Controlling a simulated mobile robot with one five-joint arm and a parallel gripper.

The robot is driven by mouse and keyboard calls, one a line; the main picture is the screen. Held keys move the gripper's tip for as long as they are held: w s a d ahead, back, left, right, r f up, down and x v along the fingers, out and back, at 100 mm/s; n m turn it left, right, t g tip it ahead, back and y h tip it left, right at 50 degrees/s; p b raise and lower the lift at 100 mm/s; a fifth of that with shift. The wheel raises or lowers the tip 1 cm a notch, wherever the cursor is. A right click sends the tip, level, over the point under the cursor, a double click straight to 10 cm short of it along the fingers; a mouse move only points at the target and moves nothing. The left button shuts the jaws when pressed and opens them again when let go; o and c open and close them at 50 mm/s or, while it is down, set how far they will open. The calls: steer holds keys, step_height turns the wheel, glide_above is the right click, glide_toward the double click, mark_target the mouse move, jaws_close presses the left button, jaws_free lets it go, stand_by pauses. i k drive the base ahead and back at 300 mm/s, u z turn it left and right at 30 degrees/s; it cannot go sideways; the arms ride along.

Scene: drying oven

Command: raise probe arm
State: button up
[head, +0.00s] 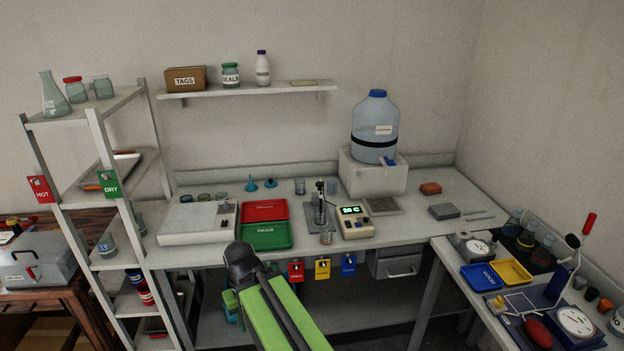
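A small probe stand (319,208) with a dark upright and a dark head stands at the middle of the white bench, just left of a meter (355,222) with a lit green display. My green arm reaches up from the bottom of the head view. Its dark end, my gripper (240,258), is in front of the bench edge, left of and apart from the stand. Its fingers cannot be made out.
Red (265,210) and green trays (266,236) lie left of the stand. Coloured tags (322,269) hang below the bench edge. A shelf rack (105,190) stands at left.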

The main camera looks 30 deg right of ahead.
mark_target(320, 185)
steer(key=i, duration=0.85)
